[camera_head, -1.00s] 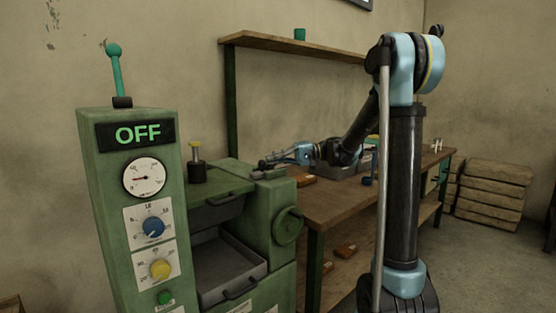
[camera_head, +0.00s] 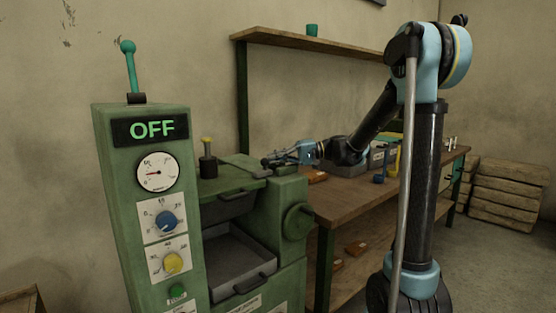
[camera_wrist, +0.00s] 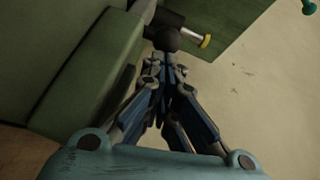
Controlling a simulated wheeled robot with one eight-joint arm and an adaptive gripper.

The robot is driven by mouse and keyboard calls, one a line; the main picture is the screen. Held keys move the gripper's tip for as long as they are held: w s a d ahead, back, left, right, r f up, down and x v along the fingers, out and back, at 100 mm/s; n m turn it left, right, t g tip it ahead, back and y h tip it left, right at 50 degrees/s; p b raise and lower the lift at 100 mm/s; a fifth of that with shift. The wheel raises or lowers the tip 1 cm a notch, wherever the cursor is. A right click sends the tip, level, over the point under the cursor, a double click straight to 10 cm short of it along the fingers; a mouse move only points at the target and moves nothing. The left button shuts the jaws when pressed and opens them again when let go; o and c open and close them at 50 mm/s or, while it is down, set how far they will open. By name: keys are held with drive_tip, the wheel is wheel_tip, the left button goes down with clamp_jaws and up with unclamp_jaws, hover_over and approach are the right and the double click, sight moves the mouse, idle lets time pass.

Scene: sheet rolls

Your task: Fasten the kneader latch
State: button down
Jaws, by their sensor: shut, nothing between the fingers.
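The green kneader (camera_head: 286,225) stands at the left, and its front panel reads OFF. A flat grey-green bar (camera_head: 244,166) lies across the lid top, ending near the block at the right; it may be the latch, but I cannot tell if it is fastened. My gripper (camera_head: 268,162) is shut and empty, reaching in from the right just above that block. In the wrist view my fingertips (camera_wrist: 165,72) are together just short of a dark round knob (camera_wrist: 167,39), and I cannot tell if they touch it. The knob's attachment is hidden.
A black post with a yellow cap (camera_head: 208,158) stands on the kneader top, left of my gripper. A green lever (camera_head: 129,68) rises from the panel. A handwheel (camera_head: 299,222) is on the right side. A wooden bench (camera_head: 345,205) and shelf (camera_head: 310,42) are behind.

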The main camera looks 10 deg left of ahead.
drive_tip(key=w+d, duration=0.1)
drive_tip(key=w, duration=0.1)
drive_tip(key=w+d, duration=0.1)
drive_tip(key=w, duration=0.1)
drive_tip(key=shift+d+r, duration=0.3)
drive_tip(key=shift+r, duration=0.1)
drive_tip(key=v, duration=0.9)
drive_tip(key=shift+d, duration=0.15)
drive_tip(key=shift+s, duration=0.1)
